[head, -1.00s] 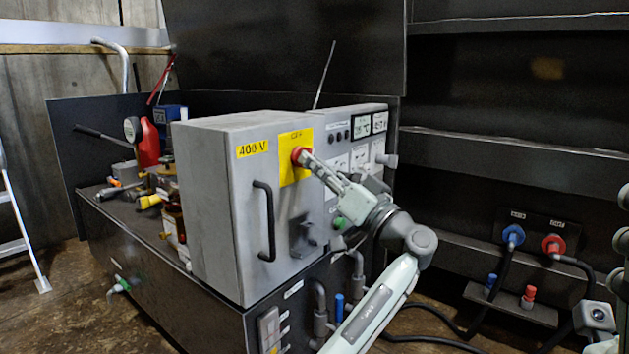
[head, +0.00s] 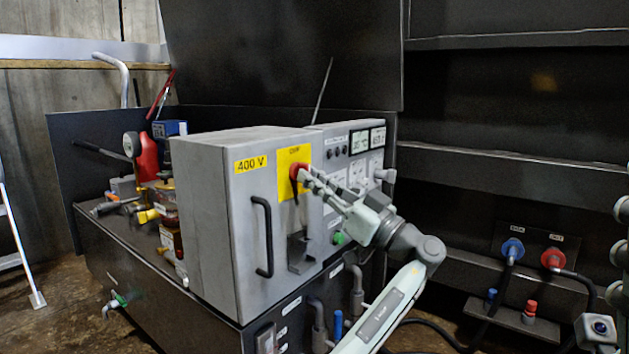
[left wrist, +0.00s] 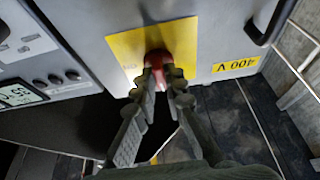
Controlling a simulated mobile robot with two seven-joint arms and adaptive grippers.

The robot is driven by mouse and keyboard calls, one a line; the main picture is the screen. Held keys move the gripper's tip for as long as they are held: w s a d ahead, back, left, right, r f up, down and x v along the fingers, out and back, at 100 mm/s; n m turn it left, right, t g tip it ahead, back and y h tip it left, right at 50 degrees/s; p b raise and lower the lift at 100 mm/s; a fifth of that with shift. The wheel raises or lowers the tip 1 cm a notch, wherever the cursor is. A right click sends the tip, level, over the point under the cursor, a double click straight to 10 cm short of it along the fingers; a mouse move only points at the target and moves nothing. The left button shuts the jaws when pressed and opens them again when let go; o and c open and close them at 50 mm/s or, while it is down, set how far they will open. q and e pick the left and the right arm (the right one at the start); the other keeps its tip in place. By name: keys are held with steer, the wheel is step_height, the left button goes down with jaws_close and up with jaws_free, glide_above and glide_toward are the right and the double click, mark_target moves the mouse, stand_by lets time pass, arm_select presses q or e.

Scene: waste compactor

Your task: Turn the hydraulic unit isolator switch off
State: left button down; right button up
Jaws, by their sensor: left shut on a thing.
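The isolator switch is a red rotary handle (head: 295,171) on a yellow plate (head: 286,187), at the upper right of the grey cabinet's front (head: 225,215). My left gripper (head: 307,179) reaches it from the right and is shut on the red handle. In the left wrist view the red handle (left wrist: 157,58) shows between the fingertips of the gripper (left wrist: 164,82), in front of the yellow plate (left wrist: 128,45). The fingers partly cover the handle, and its exact on or off position cannot be read. My right gripper is not in view.
A yellow 400 V label (head: 250,163) and a black door handle (head: 263,237) are on the cabinet. A panel with meters (head: 361,143) stands to its right. Valves and tools lie at the left. Blue (head: 512,250) and red (head: 553,258) connectors with hoses are at the right.

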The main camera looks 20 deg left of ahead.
arm_select(q)
steer(key=c, duration=1.6)
jaws_free()
steer(key=v, duration=1.2)
